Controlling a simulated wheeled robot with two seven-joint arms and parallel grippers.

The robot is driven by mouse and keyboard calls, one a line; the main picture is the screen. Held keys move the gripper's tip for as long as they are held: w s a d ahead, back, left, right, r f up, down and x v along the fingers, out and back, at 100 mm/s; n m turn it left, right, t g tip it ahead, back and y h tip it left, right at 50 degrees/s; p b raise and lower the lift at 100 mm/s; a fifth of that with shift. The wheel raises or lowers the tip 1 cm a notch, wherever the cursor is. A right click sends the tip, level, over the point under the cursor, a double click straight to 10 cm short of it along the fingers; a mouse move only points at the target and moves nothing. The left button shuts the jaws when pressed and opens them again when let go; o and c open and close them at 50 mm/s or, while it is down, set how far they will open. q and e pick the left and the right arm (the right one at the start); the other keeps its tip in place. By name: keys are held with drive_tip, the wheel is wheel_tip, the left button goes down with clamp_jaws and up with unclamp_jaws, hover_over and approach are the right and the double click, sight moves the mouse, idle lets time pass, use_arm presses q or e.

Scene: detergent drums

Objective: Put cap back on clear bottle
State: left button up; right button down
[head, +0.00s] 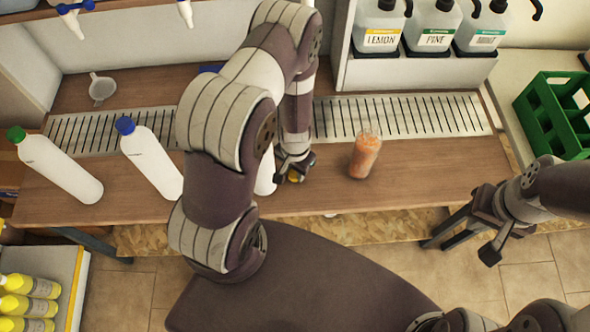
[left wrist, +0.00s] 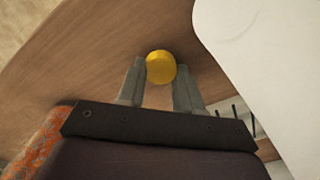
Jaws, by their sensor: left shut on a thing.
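A clear bottle (head: 364,158) with orange contents stands on the wooden counter, with no cap seen on its top. My left gripper (head: 297,172) is left of it, apart from it, over the counter. It is shut on a round yellow cap (left wrist: 160,67), which shows between the fingertips in the left wrist view and as a small yellow spot in the head view. My right gripper (head: 484,224) is open and empty, off the counter's front edge at the right.
A white bottle (head: 266,172) stands close left of my left gripper, partly behind my arm. White bottles with a green cap (head: 16,134) and a blue cap (head: 125,126) stand further left. A slotted drain (head: 405,113) runs behind. A green crate (head: 530,118) is at the right.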

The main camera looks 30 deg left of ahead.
use_arm(q)
wheel_tip(320, 180, up, 12)
drive_tip(key=f+p, duration=0.1)
drive_tip(key=p, duration=0.5)
wheel_tip(320, 180, up, 17)
drive_tip(key=p, duration=1.4)
hover_over(295, 172)
drive_tip(key=shift+f, duration=0.25)
